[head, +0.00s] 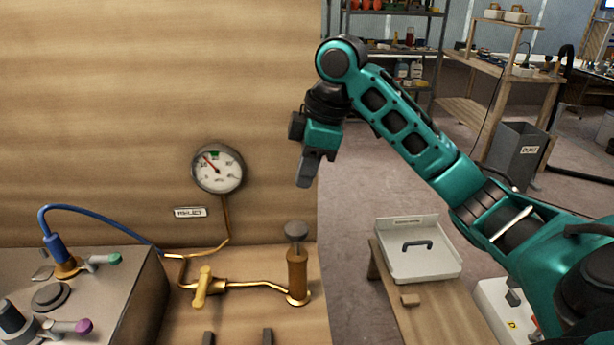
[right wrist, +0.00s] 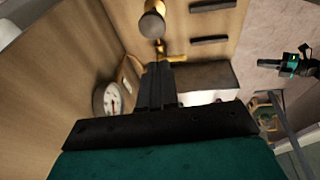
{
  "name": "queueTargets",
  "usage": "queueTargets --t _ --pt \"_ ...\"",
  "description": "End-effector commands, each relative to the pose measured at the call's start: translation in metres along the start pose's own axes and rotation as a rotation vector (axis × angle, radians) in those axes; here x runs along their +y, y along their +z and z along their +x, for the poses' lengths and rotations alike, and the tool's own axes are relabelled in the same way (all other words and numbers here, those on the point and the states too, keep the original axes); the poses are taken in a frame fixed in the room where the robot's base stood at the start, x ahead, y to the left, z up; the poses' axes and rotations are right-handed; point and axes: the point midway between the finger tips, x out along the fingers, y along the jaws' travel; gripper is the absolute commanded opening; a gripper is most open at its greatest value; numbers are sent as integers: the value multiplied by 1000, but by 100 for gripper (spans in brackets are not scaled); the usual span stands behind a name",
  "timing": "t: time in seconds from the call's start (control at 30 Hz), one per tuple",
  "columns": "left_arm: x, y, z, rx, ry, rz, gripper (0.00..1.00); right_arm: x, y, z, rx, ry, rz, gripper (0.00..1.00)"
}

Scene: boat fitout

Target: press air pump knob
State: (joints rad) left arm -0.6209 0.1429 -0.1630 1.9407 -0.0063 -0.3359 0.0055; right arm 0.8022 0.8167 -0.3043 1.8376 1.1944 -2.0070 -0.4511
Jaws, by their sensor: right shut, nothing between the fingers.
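The air pump is an upright brass cylinder (head: 297,275) on the wooden bench, with a round grey knob (head: 296,231) on top. The knob also shows in the right wrist view (right wrist: 151,25), beyond the fingertips. My right gripper (head: 305,172) is shut and empty, pointing down, above the knob in the head view and apart from it. Its closed fingers (right wrist: 158,88) show in the right wrist view. My left gripper is not in the head view.
A pressure gauge (head: 218,168) and a small label (head: 190,212) are on the wooden wall. A brass valve (head: 203,286) sits on the pipe left of the pump. A grey box (head: 130,290) with a blue hose (head: 90,212) stands left. A white tray (head: 440,266) is right.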

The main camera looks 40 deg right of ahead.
Motion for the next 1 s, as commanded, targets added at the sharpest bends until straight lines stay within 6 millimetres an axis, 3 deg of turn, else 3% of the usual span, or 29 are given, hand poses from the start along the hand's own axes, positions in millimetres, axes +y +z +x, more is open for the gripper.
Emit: queueTargets --t 0.03,0.2,0.43,0.63,1.0 --pt "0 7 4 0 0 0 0 -2 0 17 2 -7 0 0" --pt "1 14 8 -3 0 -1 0 -1 1 53 -1 -5 2 0" --pt "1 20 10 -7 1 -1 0 2 8 91 -2 -2 2 0" --pt "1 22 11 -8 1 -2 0 5 13 105 -1 0 0 0" --pt "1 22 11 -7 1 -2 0 6 14 107 -1 1 0 0"
